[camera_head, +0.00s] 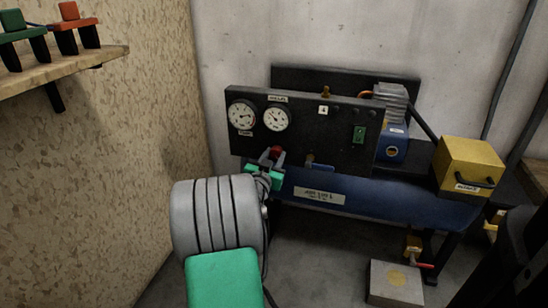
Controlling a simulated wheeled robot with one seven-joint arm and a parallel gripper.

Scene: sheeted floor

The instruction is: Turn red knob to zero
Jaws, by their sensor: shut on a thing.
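The red knob (276,150) is on the lower left of a black gauge panel (312,139) on a blue compressor. My gripper (272,157) is at the knob, its dark fingers on either side of it and shut on it. The grey and green links of my arm come up from the bottom of the view. Two round white gauges, the left gauge (242,115) and the right gauge (277,119), sit above the knob. Their readings are too small to tell. Part of the knob is hidden by the fingers.
The blue tank (380,207) lies under the panel. A yellow box (468,166) is at its right end. A wooden shelf (70,72) with green and red items sticks out at upper left. A pale block (396,284) is on the floor at lower right.

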